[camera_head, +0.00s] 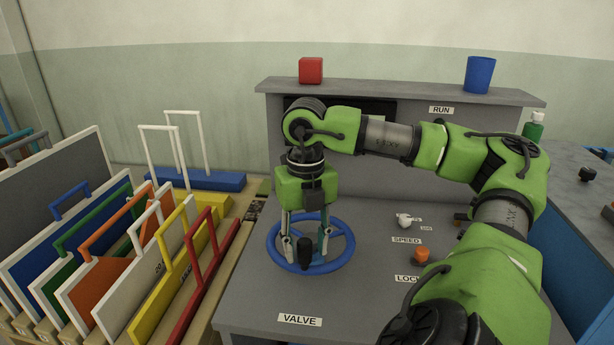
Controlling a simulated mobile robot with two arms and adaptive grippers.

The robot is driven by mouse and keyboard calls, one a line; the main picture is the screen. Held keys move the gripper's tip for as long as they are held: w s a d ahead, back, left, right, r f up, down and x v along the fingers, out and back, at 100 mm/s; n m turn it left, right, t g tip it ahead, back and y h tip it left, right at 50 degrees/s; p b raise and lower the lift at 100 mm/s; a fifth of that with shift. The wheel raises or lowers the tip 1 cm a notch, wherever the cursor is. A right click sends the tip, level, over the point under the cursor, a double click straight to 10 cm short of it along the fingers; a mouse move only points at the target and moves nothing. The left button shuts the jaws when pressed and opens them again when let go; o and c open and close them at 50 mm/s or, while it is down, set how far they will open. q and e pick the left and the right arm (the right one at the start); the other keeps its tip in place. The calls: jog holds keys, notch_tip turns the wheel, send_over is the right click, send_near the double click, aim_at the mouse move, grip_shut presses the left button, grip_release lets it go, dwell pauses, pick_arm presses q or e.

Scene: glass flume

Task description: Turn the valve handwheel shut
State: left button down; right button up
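The valve handwheel (343,257) is a blue spoked ring lying flat on the grey console, behind the VALVE label (299,320). A black crank knob (304,252) stands upright at its near side. My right gripper (306,250) points straight down over the wheel, with its two fingers apart, one to the left and one to the right of the knob in the picture. I cannot tell whether the fingers touch the knob or the wheel. My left gripper does not show.
A rack with coloured handled panels (115,290) stands close at the left. SPEED and LOCK knobs, one white (405,219) and one orange (422,255), sit right of the wheel. A red cube (311,70) and blue cup (480,74) stand on the back ledge.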

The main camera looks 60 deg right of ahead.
notch_tip(320, 180, up, 4)
jog(key=shift+f, duration=0.25)
jog(key=shift+s+d+r, duration=0.15)
jog(key=shift+r, duration=2.95)
